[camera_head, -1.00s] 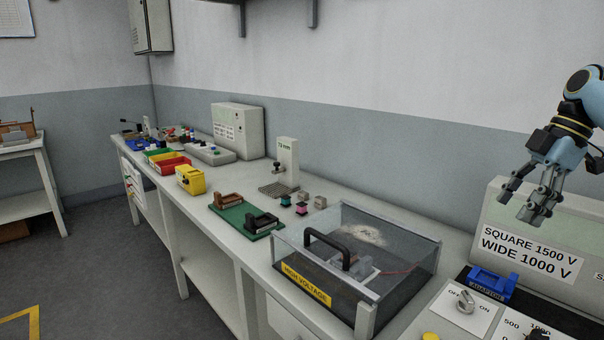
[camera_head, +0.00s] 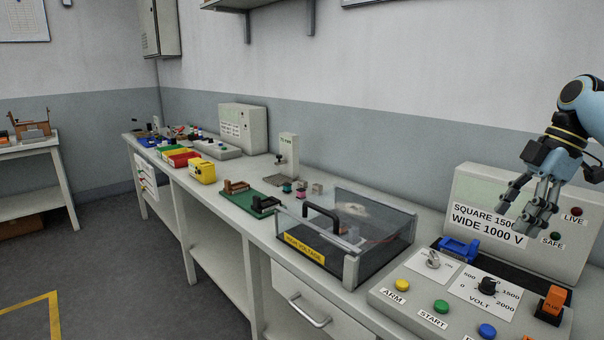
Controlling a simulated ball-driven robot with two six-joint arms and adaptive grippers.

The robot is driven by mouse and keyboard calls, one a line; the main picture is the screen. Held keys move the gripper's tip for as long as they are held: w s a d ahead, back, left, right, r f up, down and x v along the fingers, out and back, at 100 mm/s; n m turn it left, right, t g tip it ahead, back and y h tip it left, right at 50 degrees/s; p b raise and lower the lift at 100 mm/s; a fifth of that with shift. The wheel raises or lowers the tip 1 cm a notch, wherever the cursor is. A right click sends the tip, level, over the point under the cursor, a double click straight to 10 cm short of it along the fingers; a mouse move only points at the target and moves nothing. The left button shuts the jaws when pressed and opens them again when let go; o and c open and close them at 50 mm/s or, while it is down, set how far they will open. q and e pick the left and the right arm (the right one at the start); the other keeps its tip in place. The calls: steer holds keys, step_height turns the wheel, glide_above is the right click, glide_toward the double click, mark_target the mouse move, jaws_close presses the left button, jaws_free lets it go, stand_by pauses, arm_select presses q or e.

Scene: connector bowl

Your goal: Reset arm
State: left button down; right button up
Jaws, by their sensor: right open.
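My right gripper (camera_head: 520,216) hangs at the right, its arm coming in from the right edge. Its fingers are spread and empty, and they appear in front of the tester's sign panel (camera_head: 470,222), covering part of its lettering. I cannot tell how far the fingers are from the panel. My left gripper is not in view.
A long bench runs along the wall.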

steer(key=s+a+f+m+h, duration=0.2)
steer(key=s+a+f+m, duration=0.15)
steer(key=s+f, duration=0.35)
steer(key=s+a+f+m+h, duration=0.15)
steer(key=s+a+f, duration=0.25)
steer(key=f, duration=0.4)
steer(key=s+a+r+m+t+h, duration=0.1)
steer(key=s+a+m, duration=0.1)
steer(key=s+m, duration=0.35)
steer(key=s+a+r+m+t, duration=0.1)
steer(key=s+a+m, duration=0.1)
steer(key=s, duration=0.7)
steer(key=s+a+m+t+h, duration=0.15)
steer(key=s+m, duration=0.25)
steer(key=s, duration=0.4)
step_height(320, 180, down, 34)
steer(key=s+d+g+b, duration=0.2)
steer(key=d+b, duration=0.1)
steer(key=b, duration=0.5)
arm_select(q)
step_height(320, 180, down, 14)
steer(key=b, duration=0.5)
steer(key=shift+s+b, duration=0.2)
steer(key=shift+b, duration=0.2)
arm_select(e)
steer(key=s+f+g+y, duration=0.1)
steer(key=s+f, duration=1.7)
steer(key=f, duration=0.3)
steer(key=shift+d+f, duration=0.15)
steer(key=shift+d, duration=0.1)
